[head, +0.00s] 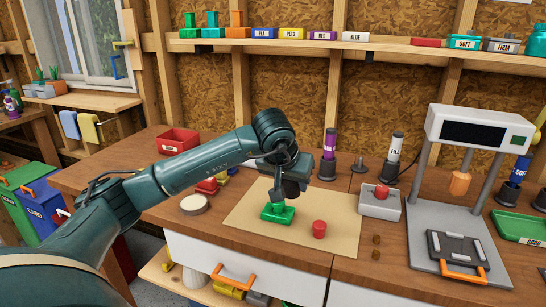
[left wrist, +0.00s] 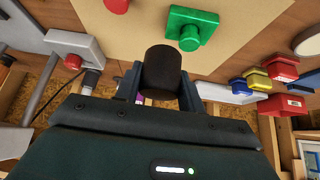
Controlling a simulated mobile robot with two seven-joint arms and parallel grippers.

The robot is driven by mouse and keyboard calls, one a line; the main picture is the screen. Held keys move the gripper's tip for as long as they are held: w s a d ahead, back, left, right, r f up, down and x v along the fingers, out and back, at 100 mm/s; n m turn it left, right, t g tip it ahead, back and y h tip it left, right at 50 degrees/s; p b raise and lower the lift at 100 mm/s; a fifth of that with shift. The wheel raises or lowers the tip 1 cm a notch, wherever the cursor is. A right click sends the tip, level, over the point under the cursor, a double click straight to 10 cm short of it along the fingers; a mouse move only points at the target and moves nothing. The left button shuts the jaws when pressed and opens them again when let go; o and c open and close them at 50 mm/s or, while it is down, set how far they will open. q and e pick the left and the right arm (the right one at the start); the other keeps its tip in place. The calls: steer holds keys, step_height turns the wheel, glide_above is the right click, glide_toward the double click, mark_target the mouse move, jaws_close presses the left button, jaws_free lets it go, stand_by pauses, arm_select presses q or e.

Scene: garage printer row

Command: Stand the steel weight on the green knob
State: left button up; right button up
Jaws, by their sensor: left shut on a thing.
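The steel weight (left wrist: 162,72) is a dark cylinder between the fingers of my left gripper (left wrist: 160,85) in the left wrist view. The gripper is shut on it. In the head view my left gripper (head: 284,192) points down over the mat, and the weight is hard to make out against it. The green knob (head: 278,212) stands on a green block on the mat, just below and slightly left of the gripper. It also shows in the left wrist view (left wrist: 190,38), apart from the weight. My right gripper is not in view.
A red knob-like piece (head: 319,230) stands on the tan mat (head: 250,235), right of the green one. A grey box with a red button (head: 380,203) is farther right, beside a printer (head: 455,240). Red and yellow pieces and a round white disc (head: 194,205) lie left.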

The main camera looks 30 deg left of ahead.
arm_select(q)
steer(key=a, duration=0.1)
steer(key=w+a+r, duration=0.1)
steer(key=a, duration=0.1)
steer(key=w+a+r, duration=0.1)
steer(key=shift+a+r+p, duration=0.15)
steer(key=shift+a+p, duration=0.15)
steer(key=shift+a, duration=0.05)
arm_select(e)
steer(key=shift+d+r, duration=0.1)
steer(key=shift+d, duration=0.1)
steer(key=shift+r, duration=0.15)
arm_select(q)
steer(key=shift+f+b, duration=0.45)
steer(key=shift+f, duration=0.4)
step_height(320, 180, down, 2)
steer(key=shift+f+b, duration=0.2)
steer(key=shift+b, duration=0.6)
steer(key=shift+f+b, duration=0.5)
steer(key=shift+f, duration=0.4)
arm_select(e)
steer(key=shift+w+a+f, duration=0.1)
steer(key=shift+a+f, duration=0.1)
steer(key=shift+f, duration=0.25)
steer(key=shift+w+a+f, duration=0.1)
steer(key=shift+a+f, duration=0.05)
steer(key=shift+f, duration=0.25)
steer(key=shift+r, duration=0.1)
